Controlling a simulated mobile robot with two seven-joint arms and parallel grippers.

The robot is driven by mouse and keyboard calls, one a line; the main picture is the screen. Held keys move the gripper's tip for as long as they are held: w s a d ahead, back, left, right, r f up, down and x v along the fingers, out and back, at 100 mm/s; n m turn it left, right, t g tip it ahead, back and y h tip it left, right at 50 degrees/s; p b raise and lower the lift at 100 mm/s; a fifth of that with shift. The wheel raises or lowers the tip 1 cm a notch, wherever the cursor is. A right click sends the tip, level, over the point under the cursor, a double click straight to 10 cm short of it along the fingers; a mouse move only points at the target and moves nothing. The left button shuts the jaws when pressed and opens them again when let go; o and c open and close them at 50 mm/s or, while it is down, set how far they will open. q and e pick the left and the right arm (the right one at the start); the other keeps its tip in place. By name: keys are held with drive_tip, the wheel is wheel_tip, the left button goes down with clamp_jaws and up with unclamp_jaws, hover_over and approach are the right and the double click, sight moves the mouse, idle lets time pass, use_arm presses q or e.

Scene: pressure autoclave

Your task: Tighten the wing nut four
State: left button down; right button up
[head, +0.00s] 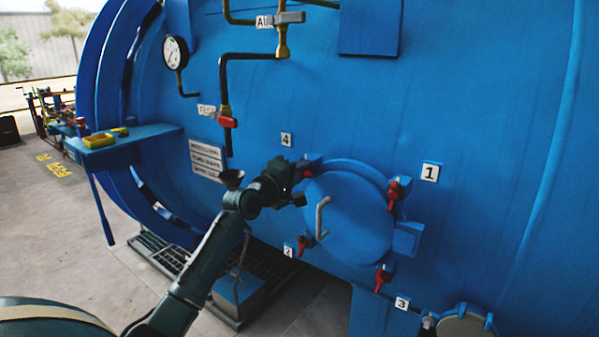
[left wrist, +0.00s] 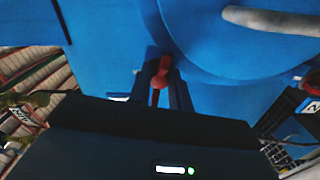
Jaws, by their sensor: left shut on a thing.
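The round blue hatch cover (head: 345,222) with a grey bar handle (head: 321,217) sits on the big blue vessel. The label 4 (head: 287,139) is above its upper left edge. Wing nut four (head: 307,170) is red and mostly hidden by my left gripper (head: 298,181) in the head view. In the left wrist view the red nut (left wrist: 161,77) shows between the two dark fingers, which are shut on it at the cover's edge. My right gripper is not in view.
Other red wing nuts sit near labels 1 (head: 395,192), 2 (head: 304,244) and 3 (head: 382,278). A blue shelf (head: 130,139) with yellow trays juts out at left. Pipes with a red valve handle (head: 228,122) run above the hatch.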

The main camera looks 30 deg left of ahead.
use_arm(q)
drive_tip(key=shift+a+f+m+p, duration=0.15)
drive_tip(key=shift+m+p, duration=0.15)
drive_tip(key=shift+m, duration=3.6)
drive_tip(key=shift+a+f+m+p, duration=0.1)
drive_tip(key=shift+m+p, duration=0.2)
drive_tip(key=shift+m, duration=3.6)
drive_tip(key=c, duration=1.3)
unclamp_jaws()
